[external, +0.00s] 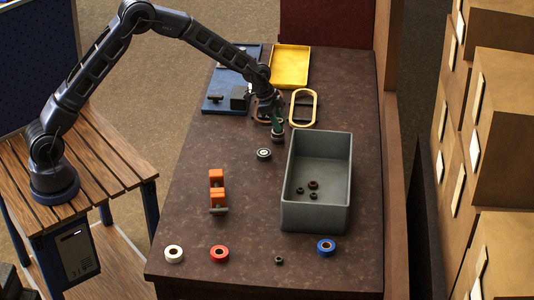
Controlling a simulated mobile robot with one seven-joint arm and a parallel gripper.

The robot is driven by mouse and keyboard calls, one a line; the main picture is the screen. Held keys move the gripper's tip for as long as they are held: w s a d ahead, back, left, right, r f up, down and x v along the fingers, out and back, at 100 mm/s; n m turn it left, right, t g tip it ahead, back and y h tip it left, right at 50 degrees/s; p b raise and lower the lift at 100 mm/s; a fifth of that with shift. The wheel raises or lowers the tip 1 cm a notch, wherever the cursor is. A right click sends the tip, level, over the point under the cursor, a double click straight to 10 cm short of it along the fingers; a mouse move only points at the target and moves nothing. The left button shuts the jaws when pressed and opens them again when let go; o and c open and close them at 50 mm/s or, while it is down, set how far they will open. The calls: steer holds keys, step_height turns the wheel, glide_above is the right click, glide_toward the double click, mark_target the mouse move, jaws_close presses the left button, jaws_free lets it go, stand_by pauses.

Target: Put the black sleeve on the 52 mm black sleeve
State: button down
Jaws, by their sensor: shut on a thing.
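My gripper (277,129) is over the middle of the dark table, left of the grey bin's far end. It is shut on a small dark piece (278,138) at its fingertips, which looks like the black sleeve; its shape is mostly hidden. A short black round part with a pale ring on top (264,154) stands on the table just below and left of the gripper, apart from it. It may be the 52 mm black sleeve; no size can be read. Several small dark rings also show: some (313,185) inside the grey bin, one (279,260) near the front edge.
The deep grey bin (341,205) stands right of the gripper. A yellow tray (290,66), a blue board (215,103) and a yellow oval ring (303,107) lie behind. An orange clamp-like part (217,190) and white (174,254), red (219,253) and blue (326,247) rings lie nearer.

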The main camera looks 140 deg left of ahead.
steer(key=shift+f, duration=0.1)
steer(key=c, duration=1)
jaws_free()
steer(key=v, duration=1.2)
